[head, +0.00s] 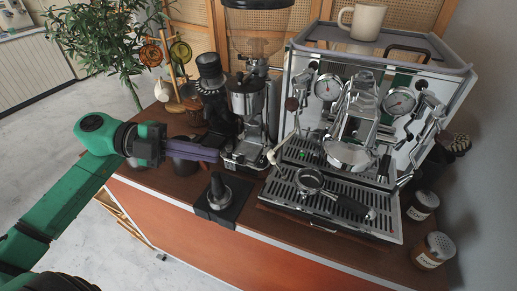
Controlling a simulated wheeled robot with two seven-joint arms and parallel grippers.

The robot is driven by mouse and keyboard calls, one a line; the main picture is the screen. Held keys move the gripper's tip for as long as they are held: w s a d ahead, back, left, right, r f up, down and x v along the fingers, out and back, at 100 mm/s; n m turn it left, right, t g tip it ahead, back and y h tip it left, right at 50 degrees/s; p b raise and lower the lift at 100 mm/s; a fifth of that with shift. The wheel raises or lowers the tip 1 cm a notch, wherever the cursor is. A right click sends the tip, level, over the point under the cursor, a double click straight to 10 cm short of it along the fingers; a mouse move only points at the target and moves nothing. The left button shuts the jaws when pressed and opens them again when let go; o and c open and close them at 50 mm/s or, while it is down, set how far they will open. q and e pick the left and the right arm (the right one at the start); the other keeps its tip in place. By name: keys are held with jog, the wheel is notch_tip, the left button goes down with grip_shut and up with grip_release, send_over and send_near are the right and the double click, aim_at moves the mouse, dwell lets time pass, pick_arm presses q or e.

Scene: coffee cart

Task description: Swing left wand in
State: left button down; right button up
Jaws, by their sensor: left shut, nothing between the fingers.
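The espresso machine (375,60) stands on the cart at the right. Its left wand (285,146) hangs from the machine's left side and slants down and out to the left. Its pale tip is near the left edge of the drip tray (285,197). My left gripper (216,154) comes in from the left, with its purple fingers shut and empty. Its fingertips are by the grinder's base, left of the wand and apart from it. My right gripper is not in view.
The grinder (246,100) stands close to my left fingertips. A tamper (217,187) stands on a black mat in front. A portafilter (309,180) lies on the drip tray. Jars (423,204) stand at the right, and a mug (364,21) is on top of the machine.

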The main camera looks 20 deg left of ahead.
aim_at(271, 161)
pick_arm(q)
jog(key=w+d+f+p, duration=0.4)
jog(key=w+d, duration=0.2)
jog(key=d, duration=0.2)
jog(key=shift+w+d+n+t+p, duration=0.2)
jog(key=shift+w+n+t+p, duration=0.05)
jog(key=shift+n+t+p, duration=0.05)
jog(key=f+b, duration=0.1)
jog(key=b, duration=0.2)
jog(key=w+f+m+b, duration=0.1)
jog(key=b, duration=0.2)
jog(key=shift+w+f+m+t, duration=0.2)
jog(key=shift+m+t, duration=0.1)
jog(key=shift+t, duration=0.1)
jog(key=shift+w+r+h, duration=0.1)
jog(key=shift+r+h, duration=0.2)
